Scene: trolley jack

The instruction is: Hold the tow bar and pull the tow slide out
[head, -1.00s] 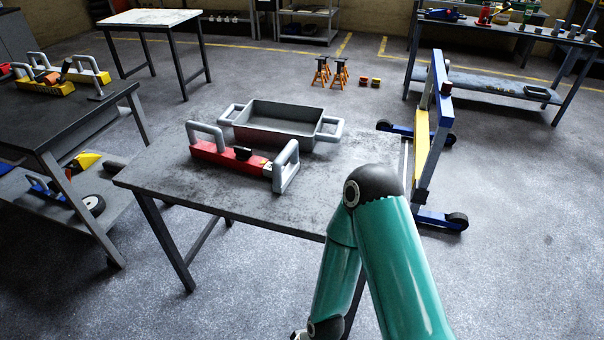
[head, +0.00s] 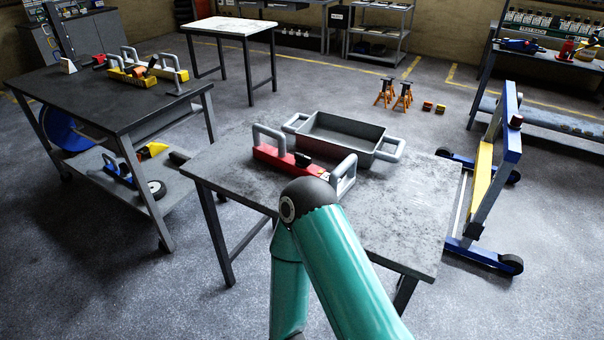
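A red bar with two upright grey loop handles, which looks like the tow bar (head: 274,157), lies on the grey worktable (head: 410,225) in the head view. One handle stands at its left end and the other at its right end, with a black knob near the right handle. I cannot tell where the tow slide begins on it. My teal arm is bent in front of the table, and its elbow overlaps the near right end of the bar in the picture. Neither gripper is in view.
A grey tray (head: 347,139) with side handles sits behind the bar. A blue and yellow wheeled frame (head: 486,185) stands close to the table's right. A dark bench (head: 95,105) with a yellow handled bar (head: 132,79) is at left. Orange stands (head: 403,97) are on the floor behind.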

